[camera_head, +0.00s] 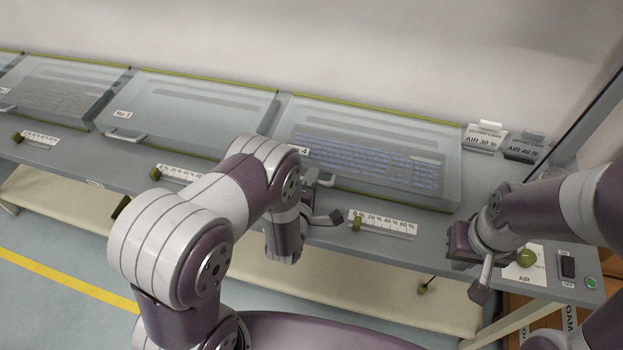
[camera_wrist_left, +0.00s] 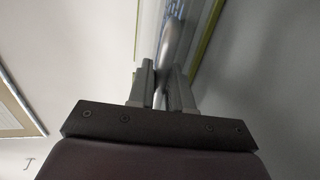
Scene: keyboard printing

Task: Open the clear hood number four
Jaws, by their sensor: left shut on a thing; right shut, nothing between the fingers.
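The clear hood number four (camera_head: 452,180) lies over a keyboard with bluish keys (camera_head: 365,160). It looks closed, its front edge low at the bench. Its label is partly hidden behind my left arm, with only a 4 showing. My left gripper (camera_head: 312,190) is at the hood's front left, by its handle (camera_head: 327,181). In the left wrist view, its fingers (camera_wrist_left: 163,80) are shut on the silver handle bar (camera_wrist_left: 172,42). My right gripper (camera_head: 482,280) is shut and empty, at the bench's front right, apart from the hood.
Hood No 3 (camera_head: 200,105) and further hoods stand to the left. A percent scale (camera_head: 385,222) with a green knob (camera_head: 356,222) lies in front of hood four. Air signs (camera_head: 485,138), a switch (camera_head: 567,265) and a green button (camera_head: 591,283) are at the right.

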